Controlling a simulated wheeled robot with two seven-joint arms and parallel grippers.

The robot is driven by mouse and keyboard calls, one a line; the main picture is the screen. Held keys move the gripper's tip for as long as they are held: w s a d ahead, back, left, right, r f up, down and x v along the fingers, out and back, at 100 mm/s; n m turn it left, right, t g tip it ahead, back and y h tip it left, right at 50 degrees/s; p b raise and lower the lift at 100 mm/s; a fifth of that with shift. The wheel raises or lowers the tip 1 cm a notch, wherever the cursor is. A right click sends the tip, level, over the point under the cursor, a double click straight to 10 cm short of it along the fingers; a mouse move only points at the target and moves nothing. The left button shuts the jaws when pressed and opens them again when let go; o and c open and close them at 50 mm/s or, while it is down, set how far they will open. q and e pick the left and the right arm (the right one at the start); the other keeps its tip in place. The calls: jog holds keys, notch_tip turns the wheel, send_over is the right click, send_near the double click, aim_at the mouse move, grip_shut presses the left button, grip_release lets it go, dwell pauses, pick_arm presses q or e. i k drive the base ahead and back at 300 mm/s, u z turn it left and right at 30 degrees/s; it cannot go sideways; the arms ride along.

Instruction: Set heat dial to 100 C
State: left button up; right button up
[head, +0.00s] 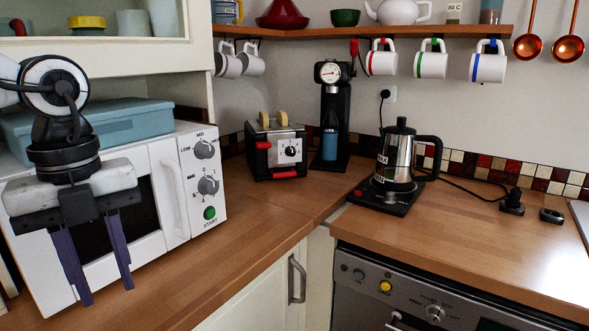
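No dial in the head view shows a readable 100 C mark, so I cannot tell which one is the heat dial. The hot plate (366,197) under the steel kettle (397,160) has small controls on its front, too small to read. The oven panel has a round dial (434,312) with small lettering around it. The white microwave has an upper dial (203,149) marked LOW and MID and a lower dial (208,186). My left gripper (107,296) hangs in front of the microwave, fingers apart, empty, well left of the hot plate and oven. My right gripper is out of view.
A toaster (276,150) and a black coffee machine (332,120) stand in the corner. Mugs (431,62) hang under the shelf. A black plug (512,203) lies right of the kettle.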

aim_at(389, 200)
jog(key=z, duration=0.3)
jog(key=i, duration=1.35)
jog(key=z, duration=1.05)
jog(key=i, duration=0.3)
jog(key=z, duration=0.2)
